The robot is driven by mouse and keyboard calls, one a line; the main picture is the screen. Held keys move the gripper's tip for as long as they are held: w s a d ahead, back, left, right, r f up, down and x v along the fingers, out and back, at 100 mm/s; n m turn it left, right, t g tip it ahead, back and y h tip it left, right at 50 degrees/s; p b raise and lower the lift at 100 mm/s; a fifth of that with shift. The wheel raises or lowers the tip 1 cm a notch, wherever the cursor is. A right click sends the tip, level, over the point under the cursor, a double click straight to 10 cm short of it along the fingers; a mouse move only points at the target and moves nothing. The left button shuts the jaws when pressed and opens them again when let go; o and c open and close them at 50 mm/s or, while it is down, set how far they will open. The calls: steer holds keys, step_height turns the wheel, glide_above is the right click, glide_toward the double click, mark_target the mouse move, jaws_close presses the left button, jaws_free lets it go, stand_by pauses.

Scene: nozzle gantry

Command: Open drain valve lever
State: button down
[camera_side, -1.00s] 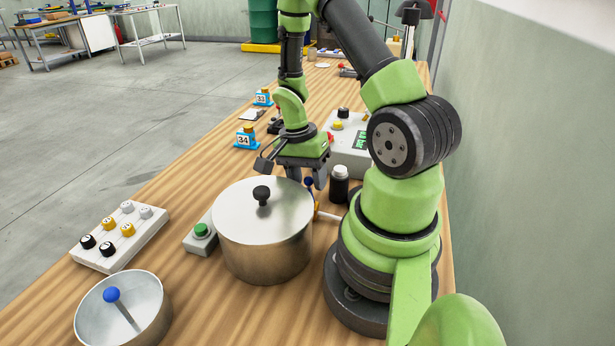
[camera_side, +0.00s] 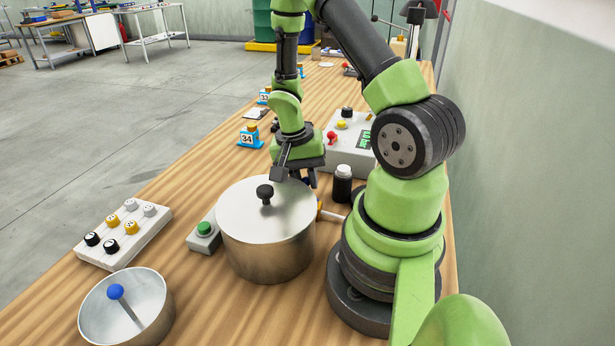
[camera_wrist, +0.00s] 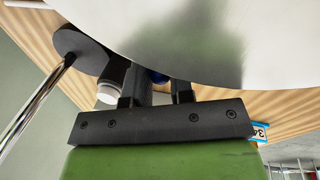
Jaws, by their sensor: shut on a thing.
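A steel pot (camera_side: 265,240) with a lid and black knob stands on the bench. A short pale spout with an orange-yellow part (camera_side: 322,213) sticks out from its right side. My gripper (camera_side: 296,178) is at the pot's back rim, pointing down, its fingertips partly hidden by the pot. In the wrist view my gripper (camera_wrist: 160,86) has its two fingers beside the pot wall, with a blue knob (camera_wrist: 157,76) between them. The jaws are shut on this blue knob, which appears to top the valve lever. The lever's stem and angle are hidden.
A dark bottle with a white cap (camera_wrist: 108,94) stands close to my fingers. A grey control box (camera_side: 348,145) is behind, a green-button box (camera_side: 204,236) left of the pot, and a metal bowl (camera_side: 150,318) in front. The wall is on the right.

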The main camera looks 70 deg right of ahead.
steer(key=c, duration=1)
jaws_free()
step_height(320, 180, up, 10)
steer(key=w, duration=0.1)
steer(key=shift+w+a, duration=0.25)
steer(key=shift+w, duration=0.15)
steer(key=shift+f, duration=0.1)
